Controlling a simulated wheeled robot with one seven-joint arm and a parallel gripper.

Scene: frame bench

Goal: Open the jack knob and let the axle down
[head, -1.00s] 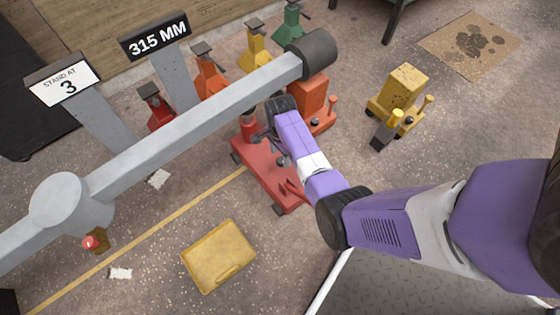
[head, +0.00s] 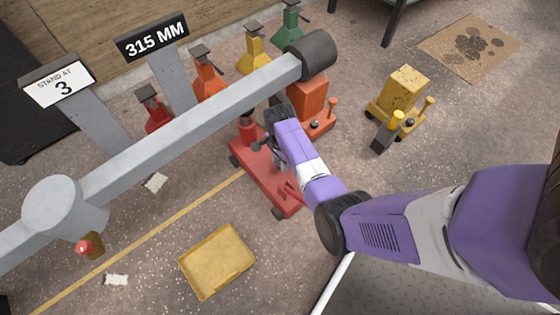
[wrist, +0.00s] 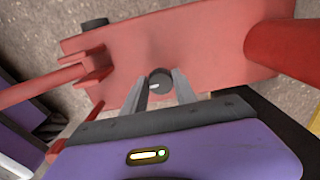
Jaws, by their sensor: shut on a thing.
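The red jack (head: 258,172) stands on the floor, its post (head: 248,131) just below the grey axle (head: 190,122); whether they touch is hard to tell. The axle runs diagonally, with a large hub (head: 66,207) at left and a dark end (head: 310,55) at right. In the wrist view, the jack's red body (wrist: 200,40) fills the middle, with its thick post at right. My gripper (wrist: 159,84) is shut on a small dark round knob (wrist: 160,78) with a white mark. In the head view, my arm covers the knob.
Signs read "STAND AT 3" (head: 58,84) and "315 MM" (head: 152,38). Several coloured stands (head: 206,80) line the back. An orange jack (head: 312,108) stands beside my wrist, a yellow jack (head: 400,98) farther right. A yellow tray (head: 217,262) lies on open floor in front.

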